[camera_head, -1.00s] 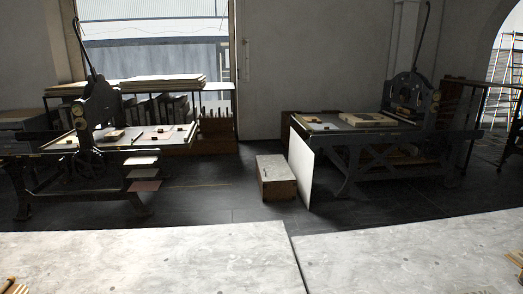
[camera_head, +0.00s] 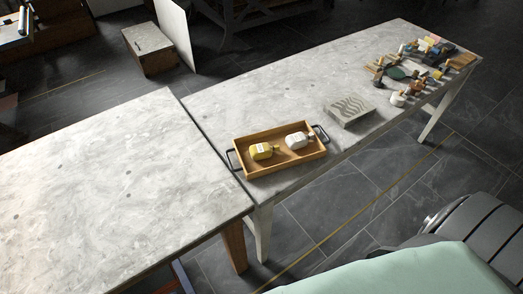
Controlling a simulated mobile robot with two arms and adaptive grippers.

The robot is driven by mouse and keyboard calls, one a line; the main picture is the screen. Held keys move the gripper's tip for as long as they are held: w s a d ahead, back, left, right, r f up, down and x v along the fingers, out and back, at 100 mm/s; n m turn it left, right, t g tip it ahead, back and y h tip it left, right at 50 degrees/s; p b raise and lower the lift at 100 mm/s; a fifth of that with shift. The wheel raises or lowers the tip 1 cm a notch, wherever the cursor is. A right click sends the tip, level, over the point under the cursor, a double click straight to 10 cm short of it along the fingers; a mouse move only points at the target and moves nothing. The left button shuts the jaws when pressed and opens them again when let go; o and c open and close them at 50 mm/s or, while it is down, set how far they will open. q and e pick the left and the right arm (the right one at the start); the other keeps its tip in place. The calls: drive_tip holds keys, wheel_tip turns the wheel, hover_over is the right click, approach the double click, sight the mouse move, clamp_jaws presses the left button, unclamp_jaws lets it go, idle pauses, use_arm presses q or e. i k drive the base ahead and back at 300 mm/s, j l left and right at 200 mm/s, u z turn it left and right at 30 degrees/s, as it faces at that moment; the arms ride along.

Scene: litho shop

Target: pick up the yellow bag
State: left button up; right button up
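A small yellow item with a pale label (camera_head: 262,152), the only clearly yellow packet-like thing in view, lies in the left half of a wooden tray (camera_head: 246,172). It looks as much like a bottle as a bag. A white item of similar shape (camera_head: 297,141) lies to its right in the same tray, apart from it. The tray has dark handles at both ends and sits near the front left corner of the right-hand table. Neither of my grippers shows.
The right-hand grey table (camera_head: 270,92) also bears a grey patterned slab (camera_head: 349,112) and a cluster of small bottles and tools at its far right. The left-hand grey table (camera_head: 90,190) is bare. A wooden box (camera_head: 148,52) and a white panel (camera_head: 174,30) stand behind.

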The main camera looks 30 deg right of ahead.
sight(260, 151)
drive_tip(key=z, duration=1.15)
